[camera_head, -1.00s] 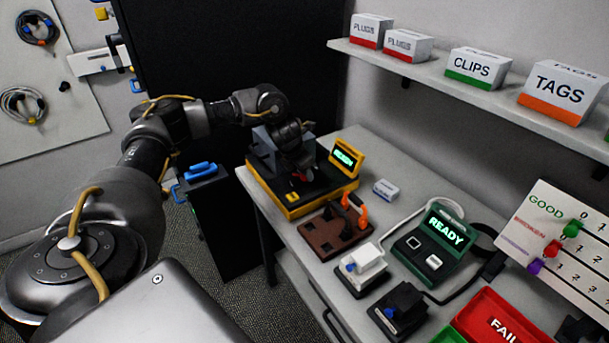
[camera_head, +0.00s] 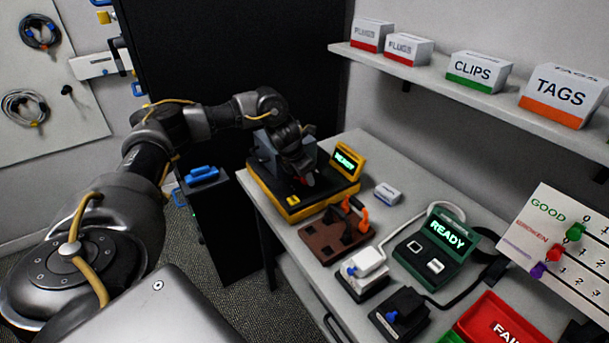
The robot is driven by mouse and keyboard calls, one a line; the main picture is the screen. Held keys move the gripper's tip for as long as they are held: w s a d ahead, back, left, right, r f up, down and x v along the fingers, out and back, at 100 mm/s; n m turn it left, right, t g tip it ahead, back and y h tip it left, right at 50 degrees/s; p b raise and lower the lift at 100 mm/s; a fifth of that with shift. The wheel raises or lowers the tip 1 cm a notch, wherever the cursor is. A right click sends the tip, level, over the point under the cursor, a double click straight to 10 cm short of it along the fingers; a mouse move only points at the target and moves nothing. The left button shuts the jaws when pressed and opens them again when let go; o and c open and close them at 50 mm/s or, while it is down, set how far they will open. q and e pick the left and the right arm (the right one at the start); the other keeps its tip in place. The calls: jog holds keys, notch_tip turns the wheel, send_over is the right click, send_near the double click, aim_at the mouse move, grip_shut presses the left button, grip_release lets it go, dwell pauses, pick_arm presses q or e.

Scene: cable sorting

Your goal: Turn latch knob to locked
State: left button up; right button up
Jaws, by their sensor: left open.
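A yellow and black device (camera_head: 290,208) stands at the far left end of the grey table, with a small lit green screen (camera_head: 345,160) at its back right. My left gripper (camera_head: 306,181) is over this device, pointing down, and is open. Something red shows at its fingertips, too small to make out. The hand and wrist cover much of the device's top. I cannot make out a latch knob or its setting there. My right gripper is out of view.
A brown block (camera_head: 325,243) with orange-handled tools stands in front of the device. Nearby are a white unit (camera_head: 362,270), a black unit (camera_head: 398,312), a green READY tester (camera_head: 436,250) and a red FAIL tray (camera_head: 500,322). A shelf with labelled boxes (camera_head: 478,70) overhangs the table's right side.

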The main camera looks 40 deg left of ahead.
pick_arm(q)
jog(key=v, duration=1)
jog(key=shift+r, duration=0.35)
jog(key=shift+s, duration=0.1)
